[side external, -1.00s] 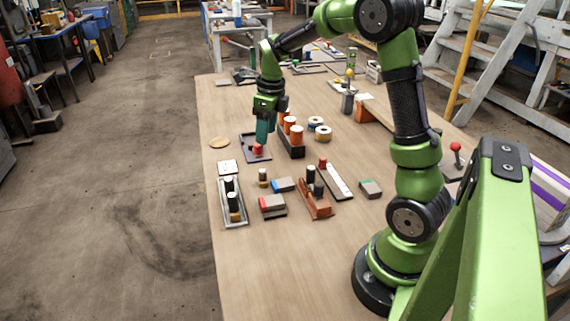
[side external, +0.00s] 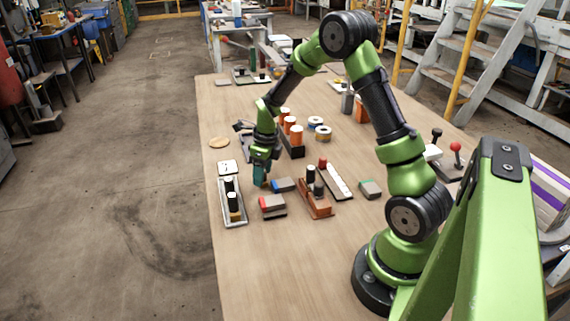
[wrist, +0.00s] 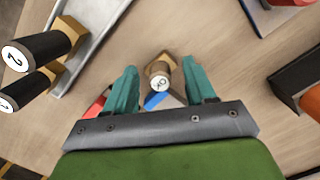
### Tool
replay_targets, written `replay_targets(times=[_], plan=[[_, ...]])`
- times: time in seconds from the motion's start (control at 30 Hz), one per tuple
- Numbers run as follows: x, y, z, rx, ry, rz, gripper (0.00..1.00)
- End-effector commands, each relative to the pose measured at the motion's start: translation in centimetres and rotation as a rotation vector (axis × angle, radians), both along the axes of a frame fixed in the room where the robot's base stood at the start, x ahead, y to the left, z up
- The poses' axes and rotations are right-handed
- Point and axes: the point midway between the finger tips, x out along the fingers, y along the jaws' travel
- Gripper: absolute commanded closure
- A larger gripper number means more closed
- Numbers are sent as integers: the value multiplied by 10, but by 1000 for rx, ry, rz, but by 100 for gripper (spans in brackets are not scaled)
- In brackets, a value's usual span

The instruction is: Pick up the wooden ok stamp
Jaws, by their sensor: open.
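The wooden ok stamp (wrist: 160,75) stands on the table in the wrist view, with a pale round top marked "OK" and a wooden body. My gripper (wrist: 161,88) is open, with one teal finger on each side of the stamp and gaps between. In the side view my gripper (side external: 260,178) is low over the table and hides most or all of the stamp. I cannot tell there how high the fingertips are above the table.
A metal tray (side external: 244,221) holds black-handled stamps, also at left in the wrist view.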

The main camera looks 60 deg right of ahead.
Motion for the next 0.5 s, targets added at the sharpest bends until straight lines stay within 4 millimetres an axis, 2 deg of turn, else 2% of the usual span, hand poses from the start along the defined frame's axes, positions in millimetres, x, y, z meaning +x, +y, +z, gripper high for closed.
replay_targets(times=[0.23, 0.5], plan=[[1, 0, -1, -1, -1, 0, 47], [0, 0, -1, -1, -1, 1, 88]])
